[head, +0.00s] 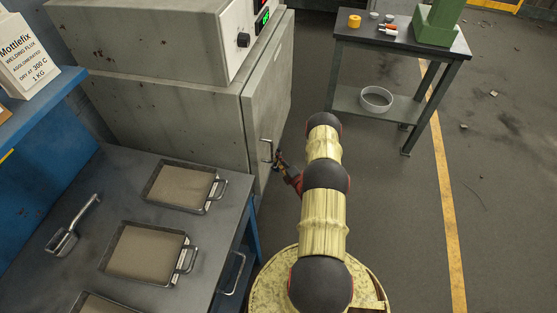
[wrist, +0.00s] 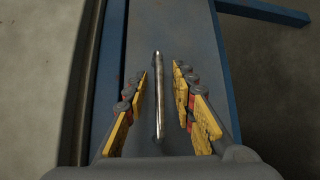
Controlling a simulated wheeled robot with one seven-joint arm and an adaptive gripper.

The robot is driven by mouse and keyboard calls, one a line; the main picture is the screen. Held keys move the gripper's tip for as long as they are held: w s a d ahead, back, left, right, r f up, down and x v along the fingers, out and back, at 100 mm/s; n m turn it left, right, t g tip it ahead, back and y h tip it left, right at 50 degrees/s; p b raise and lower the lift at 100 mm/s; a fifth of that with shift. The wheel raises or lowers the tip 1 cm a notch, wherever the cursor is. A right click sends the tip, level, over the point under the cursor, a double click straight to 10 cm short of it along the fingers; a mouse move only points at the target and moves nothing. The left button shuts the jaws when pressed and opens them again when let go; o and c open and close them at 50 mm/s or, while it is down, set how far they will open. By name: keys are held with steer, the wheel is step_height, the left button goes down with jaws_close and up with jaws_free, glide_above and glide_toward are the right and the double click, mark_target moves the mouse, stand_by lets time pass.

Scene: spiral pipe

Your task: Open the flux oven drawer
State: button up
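The grey flux oven (head: 165,105) stands behind the metal table. Its narrow front carries a small upright bar handle (head: 266,150). My gripper (head: 279,160) is close to the right of this handle in the head view, small and partly hidden by my arm. In the wrist view my gripper (wrist: 158,100) is open, with yellow-padded fingers apart. A bright metal bar handle (wrist: 158,85) lies between the fingers in that picture, against a grey panel (wrist: 185,30) edged in blue. Contact and depth are unclear, and I cannot tell whether both views show the same handle.
A dark metal table (head: 90,185) with several handled trays and a scoop (head: 64,241) is at left; another handle (head: 234,273) is on its side. A side table (head: 400,48) holds small items and a green object. Floor right of the yellow line is mostly clear.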

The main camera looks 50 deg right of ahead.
steer(key=shift+c, duration=1.4)
jaws_close()
